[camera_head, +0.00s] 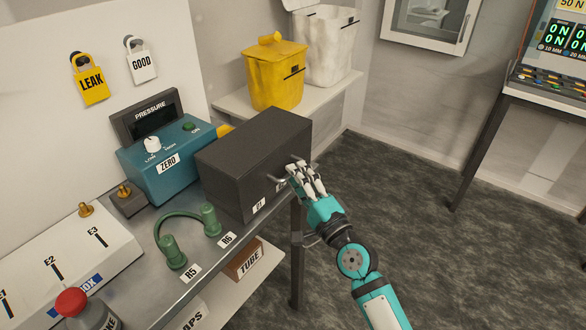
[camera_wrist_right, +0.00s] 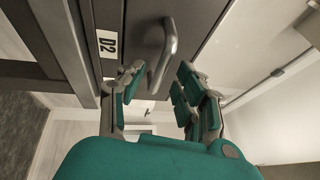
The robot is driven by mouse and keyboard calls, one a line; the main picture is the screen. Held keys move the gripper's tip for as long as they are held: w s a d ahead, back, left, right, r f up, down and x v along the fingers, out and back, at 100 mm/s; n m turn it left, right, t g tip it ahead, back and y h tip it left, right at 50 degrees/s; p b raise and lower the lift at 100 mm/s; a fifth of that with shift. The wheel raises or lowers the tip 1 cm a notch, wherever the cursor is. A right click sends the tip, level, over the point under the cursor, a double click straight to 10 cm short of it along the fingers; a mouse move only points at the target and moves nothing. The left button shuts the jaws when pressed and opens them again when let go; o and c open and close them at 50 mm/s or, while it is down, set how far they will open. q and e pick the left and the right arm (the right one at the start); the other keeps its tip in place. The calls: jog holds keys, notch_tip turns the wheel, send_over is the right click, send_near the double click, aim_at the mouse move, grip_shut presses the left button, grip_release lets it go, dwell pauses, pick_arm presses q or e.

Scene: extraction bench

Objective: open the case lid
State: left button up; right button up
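A dark grey box (camera_head: 250,150) with a flat top stands at the bench's right edge in the head view. No separate lid is clear on it, and I cannot tell whether it is the case. My right gripper (camera_head: 299,172) is at the box's front face and hides part of it. In the right wrist view, the gripper (camera_wrist_right: 160,74) is open, with its fingers apart on either side of a curved metal handle (camera_wrist_right: 166,52). A label reading D2 (camera_wrist_right: 107,44) is beside the handle. I cannot tell whether the fingers touch the handle. My left gripper is not in view.
A teal pressure unit (camera_head: 172,165) stands left of the box. A green U-shaped tube piece (camera_head: 190,222) lies in front on the bench. A yellow bin (camera_head: 277,80) and a white bin (camera_head: 326,48) stand behind on a shelf. Open floor (camera_head: 400,185) lies to the right.

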jog(key=shift+x, duration=1.2)
grip_shut()
